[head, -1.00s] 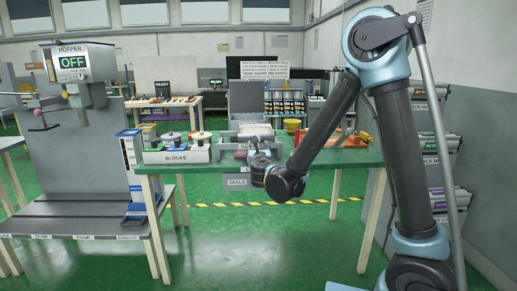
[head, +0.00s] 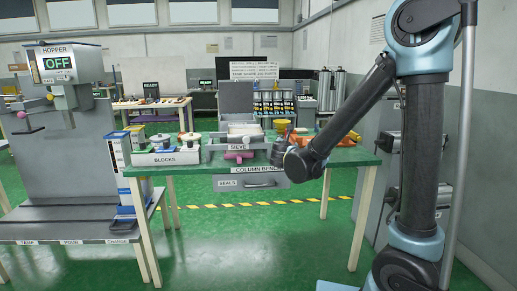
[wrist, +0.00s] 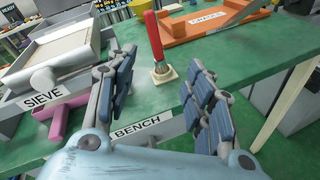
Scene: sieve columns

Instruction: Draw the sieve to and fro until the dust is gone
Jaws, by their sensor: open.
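The sieve (head: 238,129) is a pale, shallow tray in a grey frame labelled SIEVE on the green column bench (head: 345,156). In the wrist view the sieve (wrist: 62,52) lies at the left, with a grey rounded knob (wrist: 44,80) on its near side. A pink bar (wrist: 60,118) sits below it. My gripper (wrist: 160,78) is open and empty, right of the sieve and apart from it. In the head view my gripper (head: 283,146) is over the bench's front edge. Dust on the sieve is too small to tell.
A red upright handle (wrist: 154,38) on a small pale base stands ahead of my gripper. An orange tray (wrist: 215,25) is behind it. A white BLOCKS box (head: 165,156) stands left of the sieve. The hopper (head: 66,64) reads OFF.

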